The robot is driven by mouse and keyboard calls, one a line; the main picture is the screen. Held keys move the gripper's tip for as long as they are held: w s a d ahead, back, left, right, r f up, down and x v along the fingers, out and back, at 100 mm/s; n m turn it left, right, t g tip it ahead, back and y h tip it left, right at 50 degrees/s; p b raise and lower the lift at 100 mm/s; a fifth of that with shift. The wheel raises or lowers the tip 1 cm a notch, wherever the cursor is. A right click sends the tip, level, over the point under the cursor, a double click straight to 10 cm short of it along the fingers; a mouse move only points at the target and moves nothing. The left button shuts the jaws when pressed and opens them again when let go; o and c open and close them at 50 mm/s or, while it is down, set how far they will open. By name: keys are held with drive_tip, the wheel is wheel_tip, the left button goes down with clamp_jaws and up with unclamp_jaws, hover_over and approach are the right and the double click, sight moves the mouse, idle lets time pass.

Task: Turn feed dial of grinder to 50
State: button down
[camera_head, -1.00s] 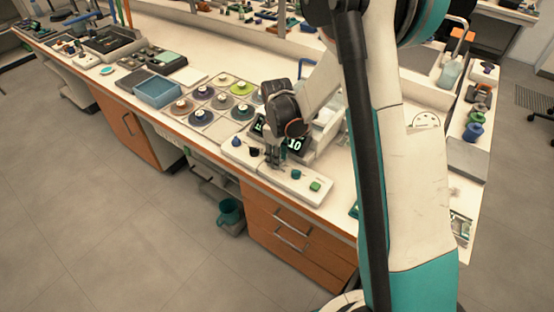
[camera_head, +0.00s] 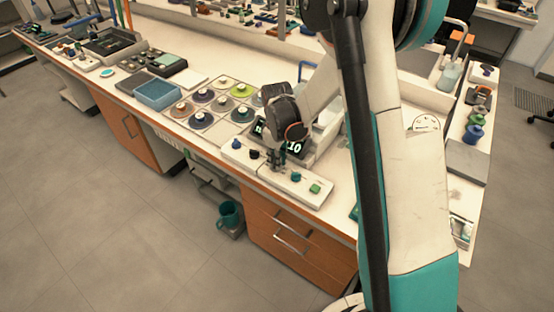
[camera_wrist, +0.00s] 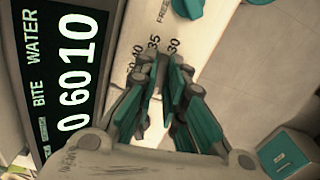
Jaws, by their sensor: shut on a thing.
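The grinder's long white control panel (camera_head: 303,189) lies along the front edge of the bench. It bears a blue knob (camera_head: 236,143), a black knob (camera_head: 253,154), a teal knob (camera_head: 296,176) and a green button (camera_head: 314,188). My gripper (camera_head: 273,164) points down at the panel between the black and teal knobs. In the wrist view its fingers (camera_wrist: 162,68) are close together over scale marks reading 30, 35 and 40. The dial they grip is hidden by the fingers, so its pointer cannot be read.
Several coloured discs on square plates (camera_head: 203,117) and a blue tray (camera_head: 157,93) stand left of the grinder. The teal knob marked FREE (camera_wrist: 187,7) is close beyond the fingers. The floor in front is clear.

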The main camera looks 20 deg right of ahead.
drive_tip(key=m, duration=0.3)
drive_tip(key=shift+m, duration=0.4)
drive_tip(key=m+b, duration=0.1)
drive_tip(key=m, duration=0.2)
drive_tip(key=shift+a+m, duration=0.15)
drive_tip(key=shift+m, duration=0.15)
drive_tip(key=m, duration=0.4)
drive_tip(key=shift+a, duration=0.1)
drive_tip(key=shift+m, duration=1.8)
drive_tip(key=c, duration=1.7)
unclamp_jaws()
drive_tip(key=shift+o, duration=0.2)
drive_tip(key=shift+r, duration=0.1)
wheel_tip(320, 180, up, 12)
